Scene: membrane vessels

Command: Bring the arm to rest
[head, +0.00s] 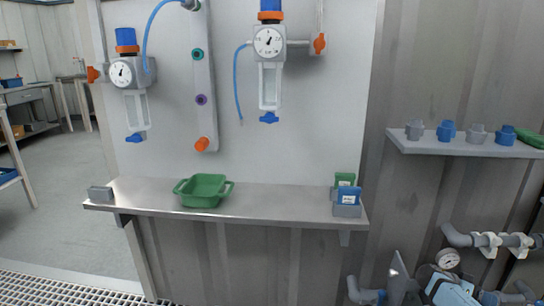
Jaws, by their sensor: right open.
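My right gripper (400,278) shows only in part at the bottom edge, right of the middle, in front of the lower pipework. It is open, and I see nothing between its fingers. It is below and to the right of the steel shelf, apart from it. Much of the right arm is out of the frame or hard to tell from the fittings. My left gripper is not in view.
The steel shelf (265,199) holds a green tray (204,191), a grey block (101,194) and green and blue cards in holders (347,196). Two gauged vessels (269,42) (121,74) hang above. A side shelf (460,147) bears several fittings. Pipes (510,240) and a gauge (448,258) are lower right.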

